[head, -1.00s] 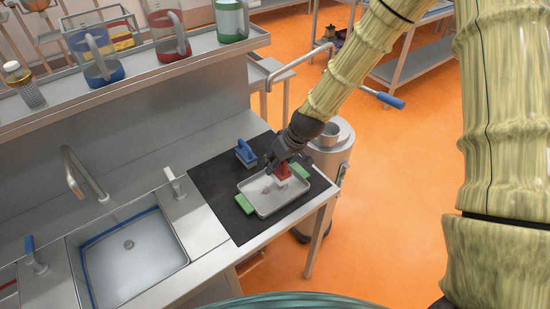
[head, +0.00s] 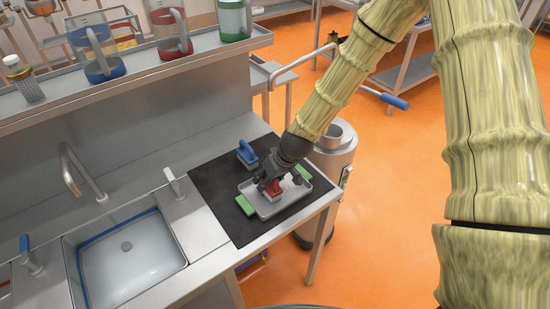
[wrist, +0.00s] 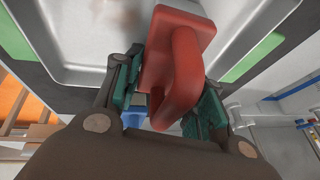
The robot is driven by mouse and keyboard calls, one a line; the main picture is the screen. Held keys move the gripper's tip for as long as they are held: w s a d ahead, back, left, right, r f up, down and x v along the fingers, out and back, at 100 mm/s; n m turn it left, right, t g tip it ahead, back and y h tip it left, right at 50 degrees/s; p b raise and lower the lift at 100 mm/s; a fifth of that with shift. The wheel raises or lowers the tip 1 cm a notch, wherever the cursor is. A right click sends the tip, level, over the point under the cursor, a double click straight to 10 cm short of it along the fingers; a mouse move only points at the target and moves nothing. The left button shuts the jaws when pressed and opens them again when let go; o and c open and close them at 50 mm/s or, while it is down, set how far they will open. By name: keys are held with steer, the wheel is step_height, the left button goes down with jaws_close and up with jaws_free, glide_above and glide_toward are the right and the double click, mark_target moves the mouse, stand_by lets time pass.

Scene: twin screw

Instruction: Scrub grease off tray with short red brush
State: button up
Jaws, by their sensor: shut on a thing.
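The red brush (head: 273,188) is held by its handle in my gripper (head: 272,182), its head down inside the tray. In the wrist view the red brush (wrist: 178,60) sits between the two fingers of my gripper (wrist: 165,105), which are shut on its loop handle. The metal tray (head: 262,212) has green handles and lies on the black mat (head: 215,185). In the wrist view a brownish grease smear (wrist: 118,12) shows on the tray floor beside the brush. Contact between bristles and tray floor cannot be told.
A blue brush (head: 247,155) stands on the mat behind the tray. A sink (head: 130,255) with a faucet (head: 80,175) lies to the left. A shelf with several jugs (head: 165,30) runs above. A grey bin (head: 333,165) stands right of the counter.

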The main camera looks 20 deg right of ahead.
steer(key=shift+s, duration=0.1)
steer(key=shift+w+d+r, duration=0.1)
steer(key=shift+w+d, duration=0.15)
steer(key=shift+d, duration=0.3)
steer(key=shift+w+d, duration=0.2)
steer(key=shift+d, duration=0.35)
steer(key=shift+w+d, duration=0.2)
steer(key=shift+d, duration=0.65)
steer(key=shift+s, duration=0.3)
steer(key=shift+s+a, duration=0.6)
steer(key=shift+a, duration=0.65)
steer(key=shift+s+a, duration=0.25)
steer(key=shift+a, duration=0.3)
steer(key=shift+s+a, duration=0.1)
steer(key=shift+d, duration=0.45)
steer(key=shift+w+d, duration=0.6)
steer(key=shift+d, duration=0.25)
steer(key=shift+w+d, duration=0.15)
steer(key=shift+d, duration=0.5)
step_height(320, 180, up, 5)
steer(key=p, duration=0.3)
steer(key=shift+r+p, duration=0.95)
steer(key=shift+r, duration=0.55)
